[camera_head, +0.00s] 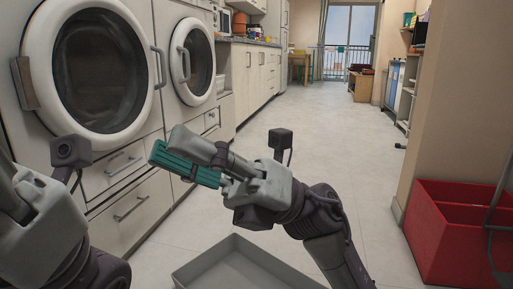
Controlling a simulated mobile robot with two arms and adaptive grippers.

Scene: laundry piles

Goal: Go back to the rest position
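My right gripper (182,158) points to the left over the floor, in front of the white drawers under the washing machines. Its grey finger and ribbed teal pad show from the side and overlap in the view, so the gap between the fingers is hidden. No cloth shows at it. My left arm comes in at the lower left edge, and its grey gripper body (40,215) shows beside the near machine. Its fingertips are out of the picture or hidden.
Two front-loading machines, near (98,70) and far (196,62), stand on drawers at the left with round doors shut. A grey tray (205,265) lies low in front. A red crate (440,255) stands at the right wall. The floor (315,130) ahead is clear.

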